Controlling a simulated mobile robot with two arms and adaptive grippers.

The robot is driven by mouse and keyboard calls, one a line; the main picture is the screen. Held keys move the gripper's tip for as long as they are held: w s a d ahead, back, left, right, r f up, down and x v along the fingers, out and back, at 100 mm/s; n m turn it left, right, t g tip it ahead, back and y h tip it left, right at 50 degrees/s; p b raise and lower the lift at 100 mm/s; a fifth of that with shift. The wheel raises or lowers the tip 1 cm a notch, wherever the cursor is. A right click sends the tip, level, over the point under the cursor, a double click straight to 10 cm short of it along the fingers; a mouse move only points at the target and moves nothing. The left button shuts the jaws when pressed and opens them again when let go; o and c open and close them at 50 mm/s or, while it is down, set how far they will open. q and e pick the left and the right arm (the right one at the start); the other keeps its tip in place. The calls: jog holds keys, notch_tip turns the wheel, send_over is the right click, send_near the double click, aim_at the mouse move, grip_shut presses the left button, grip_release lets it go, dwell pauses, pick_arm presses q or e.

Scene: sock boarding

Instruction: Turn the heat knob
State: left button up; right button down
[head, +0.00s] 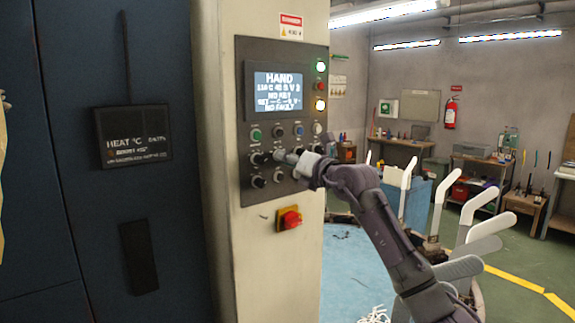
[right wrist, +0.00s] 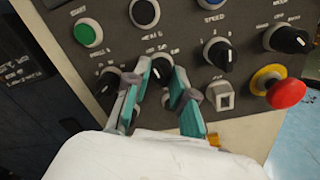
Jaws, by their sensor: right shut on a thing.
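The control panel (head: 252,205) stands upright on a pale column, with a lit screen above rows of knobs and buttons. My right gripper (head: 284,156) reaches the middle knob row from the right. In the right wrist view, my gripper (right wrist: 158,74) has its two teal-padded fingers on either side of a black knob (right wrist: 160,72), shut on it. The fingers hide much of this knob, and I cannot read its label. Another black knob (right wrist: 104,84) sits just left of the left finger. My left gripper is not in view.
A dark display reading HEAT °C (head: 133,136) is on the blue cabinet at left. Pale upright boards (head: 446,199) stand right of my arm.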

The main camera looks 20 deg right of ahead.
jog(key=shift+a+m+p, duration=0.1)
jog(key=shift+m+p, duration=0.25)
jog(key=shift+m, duration=3.05)
jog(key=c, duration=1)
grip_release()
jog(key=shift+o, duration=0.2)
jog(key=v, duration=1.2)
